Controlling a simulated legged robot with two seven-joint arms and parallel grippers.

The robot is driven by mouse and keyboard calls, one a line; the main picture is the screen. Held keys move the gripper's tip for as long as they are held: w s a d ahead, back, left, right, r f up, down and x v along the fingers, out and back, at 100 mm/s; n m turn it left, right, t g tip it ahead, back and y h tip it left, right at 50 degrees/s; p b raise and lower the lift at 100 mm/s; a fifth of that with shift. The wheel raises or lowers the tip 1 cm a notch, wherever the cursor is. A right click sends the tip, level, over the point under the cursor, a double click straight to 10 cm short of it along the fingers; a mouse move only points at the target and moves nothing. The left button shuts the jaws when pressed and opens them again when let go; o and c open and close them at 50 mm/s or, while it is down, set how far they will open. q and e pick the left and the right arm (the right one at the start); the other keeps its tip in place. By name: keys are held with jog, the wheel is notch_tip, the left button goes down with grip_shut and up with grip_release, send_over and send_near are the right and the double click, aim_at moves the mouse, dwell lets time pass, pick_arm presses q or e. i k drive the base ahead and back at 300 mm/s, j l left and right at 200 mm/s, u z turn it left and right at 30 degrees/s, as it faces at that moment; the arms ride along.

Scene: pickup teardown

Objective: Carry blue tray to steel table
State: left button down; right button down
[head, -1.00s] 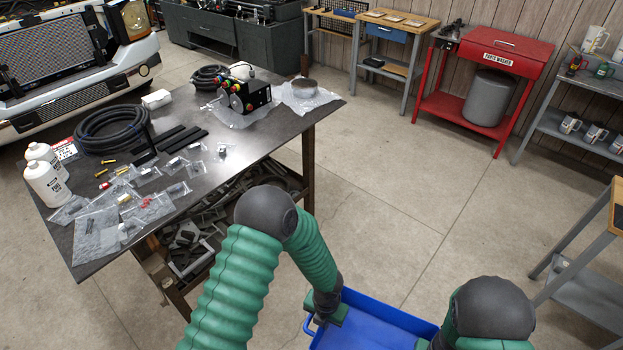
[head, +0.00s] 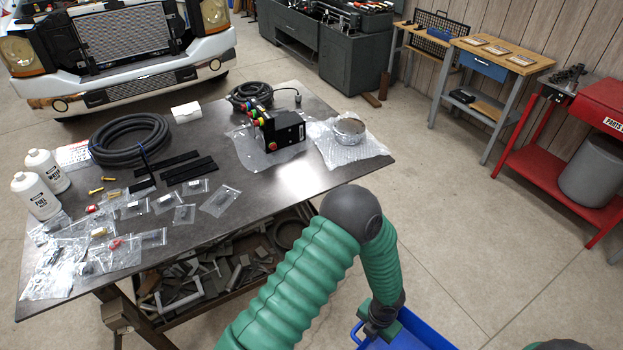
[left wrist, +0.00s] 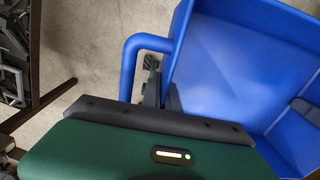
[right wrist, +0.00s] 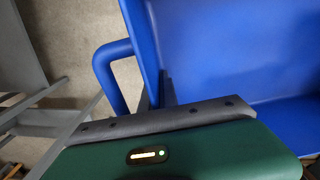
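The blue tray (head: 412,334) is at the bottom edge of the head view, mostly cut off. It also shows in the left wrist view (left wrist: 235,75) and right wrist view (right wrist: 230,50); the inside I can see looks bare. My left gripper (left wrist: 160,90) is closed at the tray's side by its looped handle. My right gripper (right wrist: 155,95) is at another handle, its fingers partly hidden behind its own body; it is outside the head view. The dark metal-topped table (head: 285,185) stands ahead and left, beyond the tray.
The table holds a coiled hose (head: 130,138), white bottles (head: 38,195), bagged parts, a black control box (head: 280,130) and a round part on bubble wrap (head: 348,128). Its lower shelf (head: 215,275) is full of metal scraps. Open floor (head: 475,235) lies to the right, before a red parts washer (head: 550,170).

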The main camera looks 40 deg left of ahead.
aim_at(287, 179)
jog(key=i+u, duration=0.1)
jog(key=i, duration=0.35)
jog(key=i+l+u, duration=0.15)
jog(key=i, duration=0.35)
jog(key=i+l+u, duration=0.1)
jog(key=i, duration=0.35)
jog(key=i+u, duration=0.1)
jog(key=u, duration=1.5)
